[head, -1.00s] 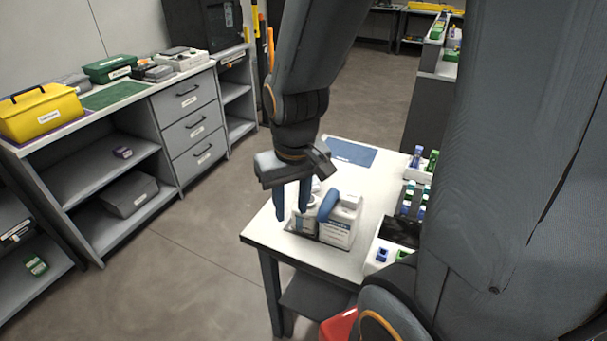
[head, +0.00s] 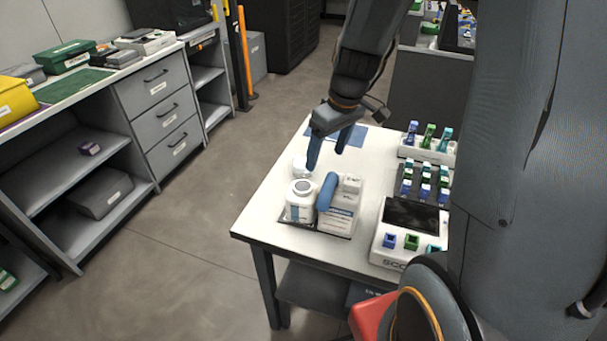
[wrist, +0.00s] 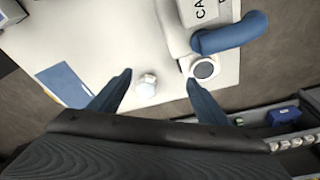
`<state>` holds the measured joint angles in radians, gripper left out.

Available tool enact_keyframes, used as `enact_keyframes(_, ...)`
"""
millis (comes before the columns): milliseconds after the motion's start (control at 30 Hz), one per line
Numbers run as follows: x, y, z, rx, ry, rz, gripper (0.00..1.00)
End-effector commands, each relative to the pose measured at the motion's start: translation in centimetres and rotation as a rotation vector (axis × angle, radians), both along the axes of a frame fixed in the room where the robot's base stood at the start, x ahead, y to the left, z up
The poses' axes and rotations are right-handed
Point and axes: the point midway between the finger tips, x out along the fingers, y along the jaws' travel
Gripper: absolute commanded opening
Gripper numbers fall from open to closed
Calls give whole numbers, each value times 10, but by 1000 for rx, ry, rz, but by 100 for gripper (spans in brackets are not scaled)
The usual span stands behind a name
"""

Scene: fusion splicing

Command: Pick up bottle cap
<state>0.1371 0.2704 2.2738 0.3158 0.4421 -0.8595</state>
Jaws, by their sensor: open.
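A small white round piece, which looks like the bottle cap (head: 300,165), sits on the white table behind a white bottle (head: 299,203). In the wrist view the cap (wrist: 147,86) lies between my fingertips in the picture. My gripper (head: 327,160) is open, with blue fingers pointing down, beside and above the cap. Its fingers also show in the wrist view (wrist: 158,78), with nothing held. I cannot tell the exact height of the fingertips over the table.
A splicer-like device (head: 408,222) and racks of coloured pieces (head: 428,142) are at the right. A blue mat (head: 356,136) lies at the back.

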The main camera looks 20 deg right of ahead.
Motion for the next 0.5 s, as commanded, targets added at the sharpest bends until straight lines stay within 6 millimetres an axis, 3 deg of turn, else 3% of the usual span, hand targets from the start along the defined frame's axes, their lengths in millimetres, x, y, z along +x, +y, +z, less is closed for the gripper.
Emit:
enact_keyframes(33,13,-2,-13,13,1,60,70)
enact_keyframes(200,54,-2,-36,61,-42,294,70)
enact_keyframes(500,95,-2,-56,104,-132,529,70)
